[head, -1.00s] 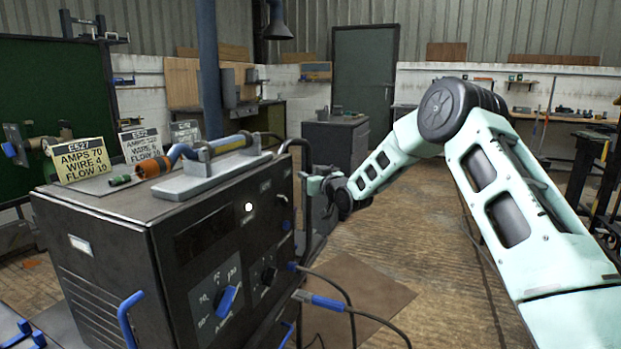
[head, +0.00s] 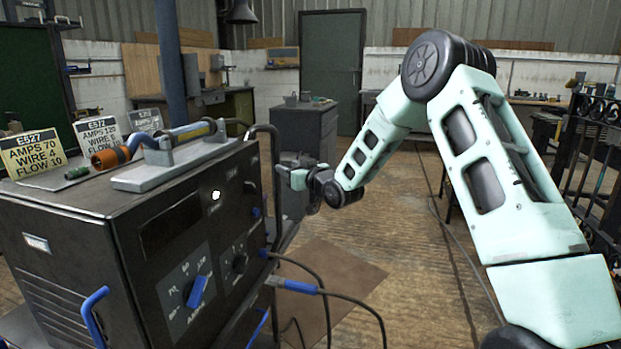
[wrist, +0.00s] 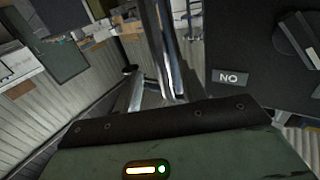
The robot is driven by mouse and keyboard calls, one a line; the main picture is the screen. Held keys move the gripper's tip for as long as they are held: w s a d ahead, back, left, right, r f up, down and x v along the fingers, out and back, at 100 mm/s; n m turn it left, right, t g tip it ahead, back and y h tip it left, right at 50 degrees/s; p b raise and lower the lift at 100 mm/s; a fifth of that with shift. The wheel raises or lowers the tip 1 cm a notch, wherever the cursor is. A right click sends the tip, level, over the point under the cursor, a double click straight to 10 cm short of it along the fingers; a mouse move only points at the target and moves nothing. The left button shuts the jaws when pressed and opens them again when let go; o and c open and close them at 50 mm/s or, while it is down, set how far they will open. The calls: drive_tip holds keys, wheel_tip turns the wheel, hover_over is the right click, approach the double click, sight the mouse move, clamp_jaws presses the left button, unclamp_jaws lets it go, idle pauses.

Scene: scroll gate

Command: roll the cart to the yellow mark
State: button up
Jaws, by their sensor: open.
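The cart is a dark welding machine (head: 120,225) with a blue knob, at the left of the head view. A dark bent handle rail (head: 277,165) rises at its right end. My gripper (head: 290,178) is open beside this rail, seen small and partly dark; whether it touches the rail cannot be told. The cart's wheels are hidden or out of frame. No yellow mark shows on the visible floor.
Cables with a blue connector (head: 300,287) hang off the machine over a brown floor sheet (head: 335,280). A dark cabinet (head: 308,130) stands behind the gripper. Wooden floor (head: 425,250) is open in the middle.

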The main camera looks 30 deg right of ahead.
drive_tip(key=s+d, duration=0.1)
drive_tip(key=s, duration=0.8)
drive_tip(key=shift+s, duration=0.35)
drive_tip(key=shift+d, duration=0.1)
drive_tip(key=s+a+f+n+g, duration=0.1)
drive_tip(key=s+a+g, duration=0.25)
drive_tip(key=a, duration=0.35)
drive_tip(key=s+a+f+n+g+y, duration=0.1)
drive_tip(key=s+a+f+g, duration=0.1)
drive_tip(key=s+a, duration=0.35)
drive_tip(key=s+a+f+n+g, duration=0.1)
drive_tip(key=s+a+g, duration=0.15)
drive_tip(key=a, duration=0.65)
drive_tip(key=s+a+n+g+h, duration=0.1)
drive_tip(key=s+a+g, duration=0.15)
drive_tip(key=s, duration=0.75)
drive_tip(key=s+a+f+n+g+h, duration=0.1)
drive_tip(key=s+g, duration=0.3)
drive_tip(key=s, duration=0.6)
drive_tip(key=s+a+n+g+h, duration=0.1)
drive_tip(key=s+a+g, duration=0.15)
drive_tip(key=s, duration=0.75)
wheel_tip(320, 180, up, 17)
drive_tip(key=p, duration=1.7)
drive_tip(key=shift+w+d+g+p, duration=0.25)
drive_tip(key=shift+d+g+p, duration=0.1)
drive_tip(key=shift+g, duration=0.05)
drive_tip(key=shift+r, duration=0.1)
